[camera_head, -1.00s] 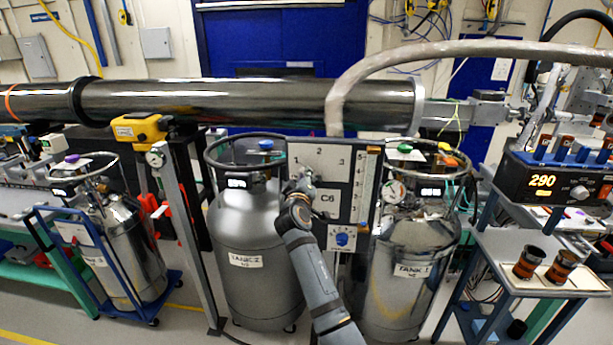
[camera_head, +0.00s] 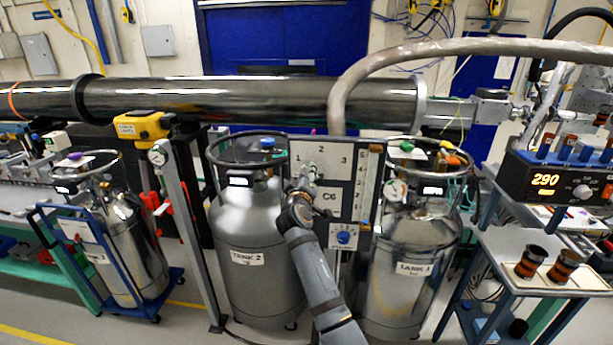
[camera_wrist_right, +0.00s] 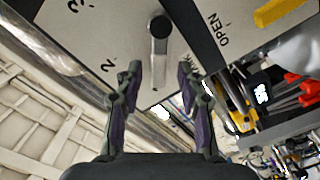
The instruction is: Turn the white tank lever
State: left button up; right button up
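A white panel (camera_head: 334,160) marked 1, 2, 3 and C6 stands between two grey tanks. In the right wrist view, a grey lever (camera_wrist_right: 158,48) with a round hub is mounted on this panel. The numbers 2 and 3 are to its left and the word OPEN to its right. My right gripper (camera_head: 303,183) is at the panel's left part and hides part of it. In the right wrist view, my right gripper (camera_wrist_right: 159,76) is open, with one finger on each side of the lever's free end. I cannot tell whether they touch it. My left gripper is out of view.
Tank 2 (camera_head: 246,225) stands left of my right arm and tank 1 (camera_head: 410,235) right of it. A blue knob (camera_head: 343,237) sits low on the panel. A thick hose (camera_head: 430,50) arches above. A bench with a 290 display (camera_head: 546,180) is at right.

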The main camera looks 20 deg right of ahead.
notch_tip(320, 180, up, 10)
dwell(0.4)
jog(key=shift+c, duration=0.4)
